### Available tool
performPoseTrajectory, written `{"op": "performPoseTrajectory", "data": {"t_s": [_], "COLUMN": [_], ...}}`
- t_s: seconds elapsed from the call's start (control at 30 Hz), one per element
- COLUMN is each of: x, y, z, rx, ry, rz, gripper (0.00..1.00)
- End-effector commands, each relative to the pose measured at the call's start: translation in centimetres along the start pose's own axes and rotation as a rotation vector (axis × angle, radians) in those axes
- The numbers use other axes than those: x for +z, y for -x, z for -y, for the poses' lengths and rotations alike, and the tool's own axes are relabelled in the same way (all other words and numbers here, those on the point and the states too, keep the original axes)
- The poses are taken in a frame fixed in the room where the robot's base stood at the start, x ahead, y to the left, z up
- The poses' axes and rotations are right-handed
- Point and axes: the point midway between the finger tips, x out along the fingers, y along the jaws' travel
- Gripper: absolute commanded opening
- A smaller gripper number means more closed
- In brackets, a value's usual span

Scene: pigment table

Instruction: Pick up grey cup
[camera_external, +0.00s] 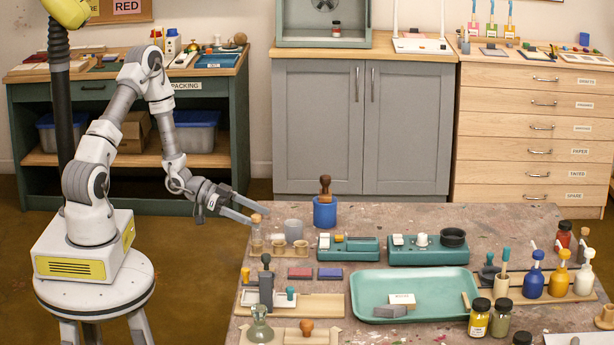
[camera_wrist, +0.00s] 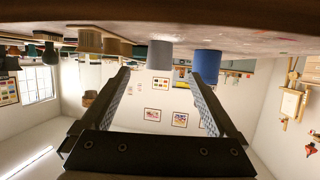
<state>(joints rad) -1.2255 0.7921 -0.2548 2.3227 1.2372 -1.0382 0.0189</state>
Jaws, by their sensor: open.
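The grey cup (camera_external: 293,228) stands upright near the table's back left corner. In the wrist view, which is upside down, the grey cup (camera_wrist: 160,54) appears between the fingers' lines and beyond their tips. My gripper (camera_external: 258,214) is open and empty, to the left of the cup in the external view and apart from it. The two fingers also frame an empty gap in the wrist view (camera_wrist: 160,74).
A blue cup (camera_external: 325,212) with a brown-handled tool stands right of the grey cup. A wooden holder (camera_external: 290,249) is in front of the grey cup. Teal trays (camera_external: 348,250) lie further right.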

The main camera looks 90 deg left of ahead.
Motion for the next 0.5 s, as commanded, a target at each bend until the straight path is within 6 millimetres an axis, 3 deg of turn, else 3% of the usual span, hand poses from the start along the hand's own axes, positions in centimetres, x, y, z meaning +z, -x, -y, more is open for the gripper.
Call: {"op": "performPoseTrajectory", "data": {"t_s": [0.2,0.5], "x": [0.1,-0.1], "y": [-4.3,-6.3], "z": [-0.1,0.0], "rx": [0.002,0.000], "ry": [-0.002,-0.001], "rz": [0.000,0.001], "gripper": [0.94,0.94]}}
